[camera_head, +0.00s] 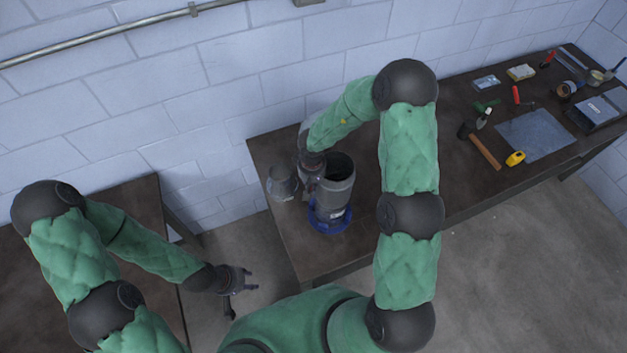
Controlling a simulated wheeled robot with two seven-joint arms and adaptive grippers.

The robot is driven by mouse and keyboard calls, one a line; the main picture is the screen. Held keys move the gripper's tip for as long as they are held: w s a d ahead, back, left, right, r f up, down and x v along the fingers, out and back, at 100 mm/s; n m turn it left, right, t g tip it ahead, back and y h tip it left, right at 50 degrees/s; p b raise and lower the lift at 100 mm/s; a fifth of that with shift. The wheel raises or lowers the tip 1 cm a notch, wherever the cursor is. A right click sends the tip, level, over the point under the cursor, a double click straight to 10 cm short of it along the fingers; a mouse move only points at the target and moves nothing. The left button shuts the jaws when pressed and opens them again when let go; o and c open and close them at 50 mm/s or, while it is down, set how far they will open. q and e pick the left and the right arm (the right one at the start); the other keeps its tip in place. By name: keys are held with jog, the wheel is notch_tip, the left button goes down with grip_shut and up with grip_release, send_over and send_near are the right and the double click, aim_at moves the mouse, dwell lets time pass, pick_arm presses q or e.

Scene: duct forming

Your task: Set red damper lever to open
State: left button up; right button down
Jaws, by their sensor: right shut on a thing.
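A grey cylindrical duct (337,187) stands upright on the dark workbench, with its open end facing up. It sits in a blue ring base (331,223). No red lever can be made out on the duct. My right gripper (311,182) is at the duct's upper left side, shut on a part there that its own body and wrist hide. My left gripper (248,279) hangs over the floor left of the bench, away from the duct, with its fingers apart and nothing between them.
A small grey metal duct piece (282,183) stands left of the duct. On the bench's right side lie a hammer (484,151), a yellow tape measure (515,158), a metal sheet (537,134) and a grey case (601,109). Another dark table (150,205) stands at the left.

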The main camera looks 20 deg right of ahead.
pick_arm(q)
jog(key=shift+w+d, duration=0.15)
jog(key=shift+d, duration=0.1)
pick_arm(e)
jog(key=shift+s, duration=0.1)
pick_arm(q)
jog(key=shift+d, duration=0.1)
pick_arm(e)
jog(key=shift+g, duration=0.3)
jog(key=c, duration=1.6)
grip_release()
notch_tip(320, 180, up, 12)
jog(key=shift+f, duration=0.1)
